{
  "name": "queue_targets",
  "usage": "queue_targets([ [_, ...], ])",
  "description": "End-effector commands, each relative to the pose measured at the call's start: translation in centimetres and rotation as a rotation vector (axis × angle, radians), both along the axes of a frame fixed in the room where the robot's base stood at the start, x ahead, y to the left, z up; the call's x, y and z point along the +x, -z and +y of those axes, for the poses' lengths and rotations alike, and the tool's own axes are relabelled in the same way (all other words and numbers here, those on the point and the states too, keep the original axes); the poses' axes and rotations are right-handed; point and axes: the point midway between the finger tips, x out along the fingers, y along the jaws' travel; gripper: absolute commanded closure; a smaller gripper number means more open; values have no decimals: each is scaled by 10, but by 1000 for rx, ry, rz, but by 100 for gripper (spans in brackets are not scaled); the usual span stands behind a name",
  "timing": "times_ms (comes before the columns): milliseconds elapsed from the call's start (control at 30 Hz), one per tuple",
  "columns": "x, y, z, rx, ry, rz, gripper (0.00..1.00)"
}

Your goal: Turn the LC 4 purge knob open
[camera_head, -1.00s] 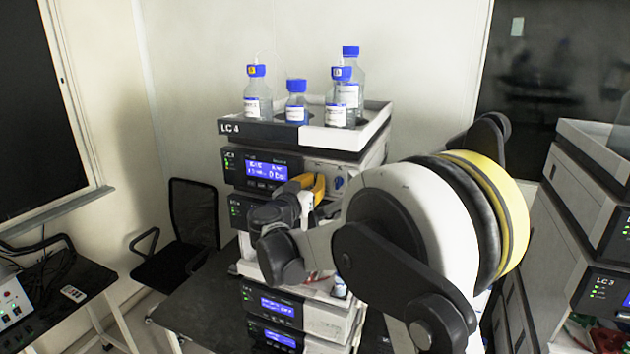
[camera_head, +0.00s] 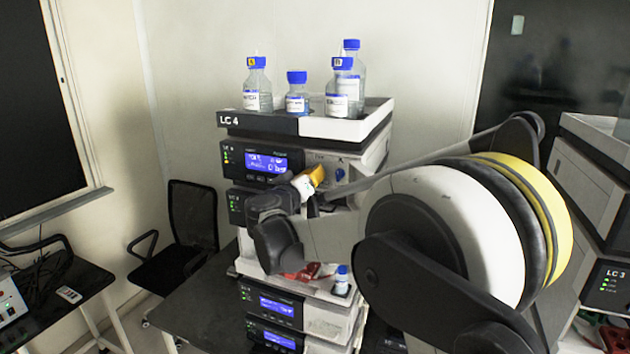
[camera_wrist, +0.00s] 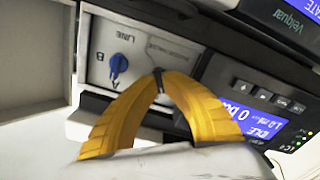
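The LC 4 stack, marked on its top tray (camera_head: 310,127), stands in the middle of the head view. Its upper module has a pale valve panel (camera_wrist: 135,45) right of a lit display. A blue knob (camera_wrist: 117,66) on that panel, by the marks LINE, A and B, stands free; it also shows in the head view (camera_head: 340,174). My gripper (camera_wrist: 158,80) has its yellow fingers arched together, dark tips meeting in front of the panel beside the blue knob. No separate purge knob shows; the area behind the tips is hidden. Whether the tips touch the panel is unclear.
Blue-capped bottles (camera_head: 297,95) stand on the top tray. A small vial (camera_head: 342,280) and red items (camera_head: 300,272) lie on a lower shelf under my arm. Another stack, LC 3 (camera_head: 610,280), stands at the right. A black chair (camera_head: 192,215) is at the left.

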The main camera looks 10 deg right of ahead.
Motion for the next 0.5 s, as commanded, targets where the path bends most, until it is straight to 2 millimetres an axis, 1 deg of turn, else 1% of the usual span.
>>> queue_targets([
  [33,0,3,0,-35,0,25,100],
  [500,1,3,1,-396,0,287,100],
])
